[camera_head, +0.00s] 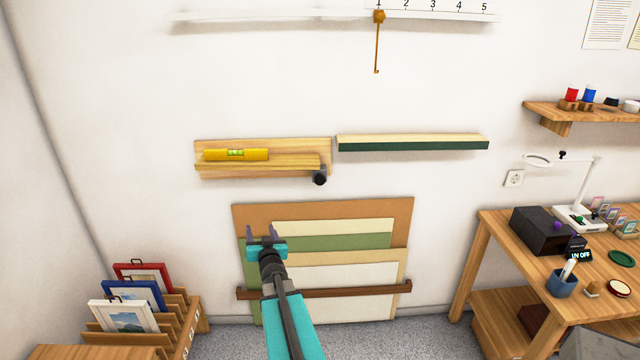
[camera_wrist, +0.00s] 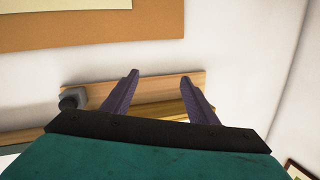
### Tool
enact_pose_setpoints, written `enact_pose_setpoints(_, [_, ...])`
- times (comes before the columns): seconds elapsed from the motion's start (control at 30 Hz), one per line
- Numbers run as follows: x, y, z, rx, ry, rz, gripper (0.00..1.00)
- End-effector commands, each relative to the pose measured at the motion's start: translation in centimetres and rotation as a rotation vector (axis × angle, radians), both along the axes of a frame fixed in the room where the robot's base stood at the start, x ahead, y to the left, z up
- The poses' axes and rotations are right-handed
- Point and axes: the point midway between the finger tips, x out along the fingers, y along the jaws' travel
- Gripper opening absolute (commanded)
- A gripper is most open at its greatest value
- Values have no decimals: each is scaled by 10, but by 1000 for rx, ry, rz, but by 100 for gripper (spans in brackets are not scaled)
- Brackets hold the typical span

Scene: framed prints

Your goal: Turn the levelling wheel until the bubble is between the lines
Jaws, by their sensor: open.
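A yellow spirit level (camera_head: 256,155) with a green vial (camera_head: 235,153) lies on a wooden ledge (camera_head: 293,162) fixed to a board on the wall. The vial is too small to tell where the bubble sits. The dark levelling wheel (camera_head: 319,178) is at the ledge's lower right end. It also shows as a dark knob on a grey block in the wrist view (camera_wrist: 69,101), left of the fingers. My gripper (camera_head: 261,232) is open and empty, below and left of the wheel in the head view. Its purple fingers (camera_wrist: 159,76) overlap the wooden board in the wrist view.
Large leaning sheets (camera_head: 330,212) stand behind and below my gripper. A green-fronted ledge (camera_head: 415,146) is to the wheel's right. A hook hangs from a numbered rail (camera_head: 430,14) above. Framed pictures (camera_head: 130,295) stand at lower left, a workbench (camera_head: 500,240) at right.

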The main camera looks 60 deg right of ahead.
Motion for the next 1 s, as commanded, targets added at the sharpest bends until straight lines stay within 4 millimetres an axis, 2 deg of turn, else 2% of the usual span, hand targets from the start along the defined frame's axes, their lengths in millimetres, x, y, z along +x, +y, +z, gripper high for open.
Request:
enact_pose_setpoints(0.03, [-13,-20,12,-12,-10,-29,53])
enact_pose_setpoints(0.1, [-30,-43,26,-25,-19,-64,53])
enact_pose_setpoints(0.3, [-86,-105,64,-61,-48,-167,53])
enact_pose_setpoints(0.5, [-136,-145,86,-82,-62,-245,53])
enact_pose_setpoints(0.6, [-149,-154,88,-83,-62,-265,53])
enact_pose_setpoints(0.7, [-154,-157,87,-83,-62,-272,53])
enact_pose_setpoints(1.0, [-153,-157,87,-82,-61,-272,53])
